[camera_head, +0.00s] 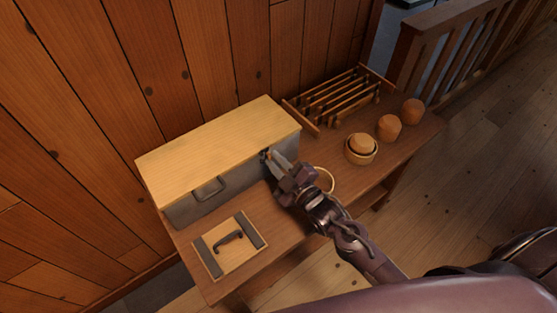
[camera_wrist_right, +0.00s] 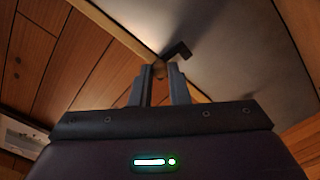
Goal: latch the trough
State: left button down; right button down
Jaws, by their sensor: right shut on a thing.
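The trough (camera_head: 182,211) is a grey box at the back left of the bench, with a pale wooden lid (camera_head: 215,150) lying shut on top. A handle (camera_head: 208,188) sits on its front. My right gripper (camera_head: 270,158) is at the right end of the trough's front, just under the lid's edge. In the right wrist view its fingers (camera_wrist_right: 162,86) are shut on a small round wooden knob (camera_wrist_right: 159,70). A dark bent latch piece (camera_wrist_right: 178,52) shows just beyond the knob, against the grey wall. The fingers hide part of the knob. My left gripper is not in view.
A board with a black handle (camera_head: 229,238) lies at the bench's front left. A ring-shaped item (camera_head: 325,179) is partly behind my right arm. A slatted wooden rack (camera_head: 340,98), a bowl (camera_head: 361,151) and two turned wooden pieces (camera_head: 389,127) (camera_head: 413,111) stand to the right.

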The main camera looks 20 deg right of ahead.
jog(key=shift+a+r+n, duration=0.15)
jog(key=shift+a+n, duration=0.05)
jog(key=shift+n, duration=0.5)
jog(key=c, duration=1.4)
grip_release()
jog(key=shift+s, duration=0.1)
jog(key=shift+s+d, duration=0.1)
jog(key=shift+s, duration=0.25)
jog(key=v, duration=0.7)
jog(key=shift+b, duration=0.4)
